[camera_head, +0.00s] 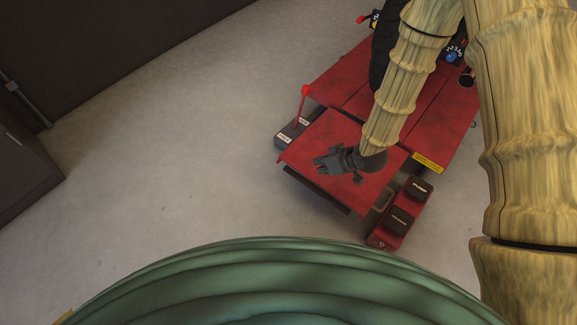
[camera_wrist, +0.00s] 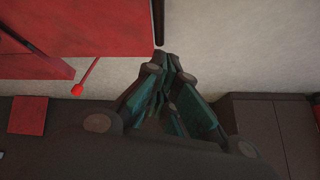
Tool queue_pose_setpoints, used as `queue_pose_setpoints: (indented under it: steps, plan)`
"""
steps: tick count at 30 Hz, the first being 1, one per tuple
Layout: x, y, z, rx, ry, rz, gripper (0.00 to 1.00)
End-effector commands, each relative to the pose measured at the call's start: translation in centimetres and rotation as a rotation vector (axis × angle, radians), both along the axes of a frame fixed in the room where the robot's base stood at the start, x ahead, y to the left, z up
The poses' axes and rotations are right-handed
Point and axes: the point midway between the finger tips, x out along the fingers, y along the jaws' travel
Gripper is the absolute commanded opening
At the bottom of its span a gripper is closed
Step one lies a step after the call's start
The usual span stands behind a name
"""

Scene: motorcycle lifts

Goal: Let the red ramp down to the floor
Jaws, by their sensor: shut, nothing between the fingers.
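The red ramp (camera_head: 322,181) is the flat panel at the near end of the red motorcycle lift (camera_head: 427,105). In the head view it juts out from the lift, and a dark edge shows under its near side. A red panel edge (camera_wrist: 35,62) fills the upper left of the wrist view. My gripper (camera_head: 322,163) is over the ramp in the head view, fingers together and empty. In the wrist view my gripper (camera_wrist: 160,60) points toward pale floor, to the right of the red panel. I cannot tell whether it touches the ramp.
A red lever with a ball knob (camera_head: 305,91) stands left of the ramp, by a grey labelled block (camera_head: 292,133). A red pedal unit with black pedals (camera_head: 400,214) sits on the right. Dark cabinets (camera_head: 22,165) stand at the left. Concrete floor (camera_head: 180,150) between is clear.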

Motion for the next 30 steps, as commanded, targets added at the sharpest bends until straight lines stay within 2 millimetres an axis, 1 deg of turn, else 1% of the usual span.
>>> queue_pose_setpoints:
  steps: [1, 6, 12, 15, 22, 26, 30]
  plan:
    - [1.1, 0.6, -1.6, 0.005, -0.025, 0.026, 0.00]
    - [4.1, 2.6, -2.8, 0.018, -0.102, 0.113, 0.00]
    - [6.7, 4.5, -3.3, 0.025, -0.175, 0.198, 0.00]
    - [7.5, 5.1, -3.3, 0.027, -0.199, 0.226, 0.00]
    - [8.3, 5.8, -3.4, 0.027, -0.217, 0.249, 0.00]
    - [8.8, 6.6, -4.5, 0.026, -0.217, 0.250, 0.00]
    - [9.7, 7.8, -6.2, 0.026, -0.217, 0.250, 0.00]
